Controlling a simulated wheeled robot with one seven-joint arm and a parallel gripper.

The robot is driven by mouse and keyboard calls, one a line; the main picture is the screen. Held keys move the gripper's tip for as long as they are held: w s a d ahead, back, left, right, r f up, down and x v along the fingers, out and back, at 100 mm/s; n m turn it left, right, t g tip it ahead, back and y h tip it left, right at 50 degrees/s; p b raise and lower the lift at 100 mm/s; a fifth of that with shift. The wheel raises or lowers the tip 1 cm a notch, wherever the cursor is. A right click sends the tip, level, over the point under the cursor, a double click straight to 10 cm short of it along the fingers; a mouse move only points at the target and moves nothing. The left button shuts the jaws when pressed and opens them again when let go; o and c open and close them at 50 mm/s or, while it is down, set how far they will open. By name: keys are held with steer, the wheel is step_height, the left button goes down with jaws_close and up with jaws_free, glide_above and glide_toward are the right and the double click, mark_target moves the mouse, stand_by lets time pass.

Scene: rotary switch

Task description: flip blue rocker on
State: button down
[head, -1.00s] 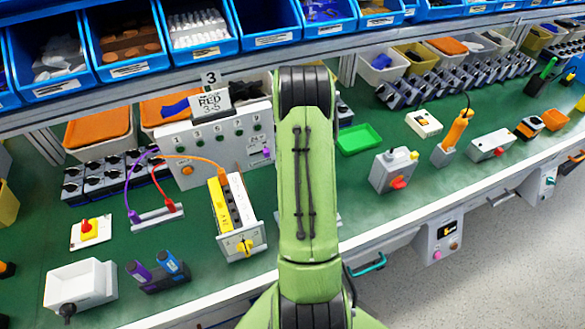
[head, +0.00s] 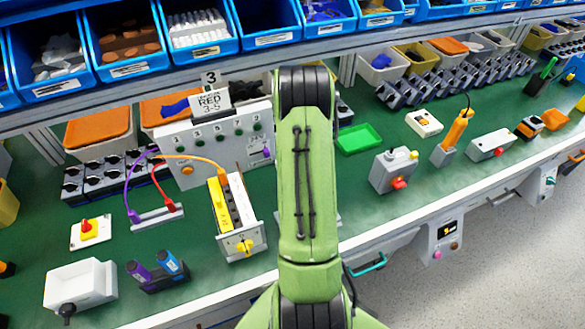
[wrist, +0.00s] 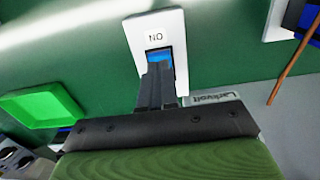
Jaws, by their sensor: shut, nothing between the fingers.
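The blue rocker (wrist: 159,57) shows in the wrist view, set in a white switch plate (wrist: 142,27). Only its end nearest the label shows; my fingers cover the rest. The label (wrist: 155,38) on the plate reads ON, upside down in this view. My gripper (wrist: 157,70) is shut and empty, its fingertips at the rocker. I cannot tell whether they touch it or which way the rocker is tilted. In the head view my green arm hides the gripper and the rocker.
A green tray (wrist: 42,106) lies left of the gripper in the wrist view; it also shows in the head view (head: 359,139).

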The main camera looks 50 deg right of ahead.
steer(key=shift+f+b, duration=0.65)
steer(key=shift+f, duration=0.3)
stand_by(0.3)
steer(key=shift+r+p, duration=2.6)
steer(key=shift+r, duration=1)
steer(key=shift+f, duration=0.1)
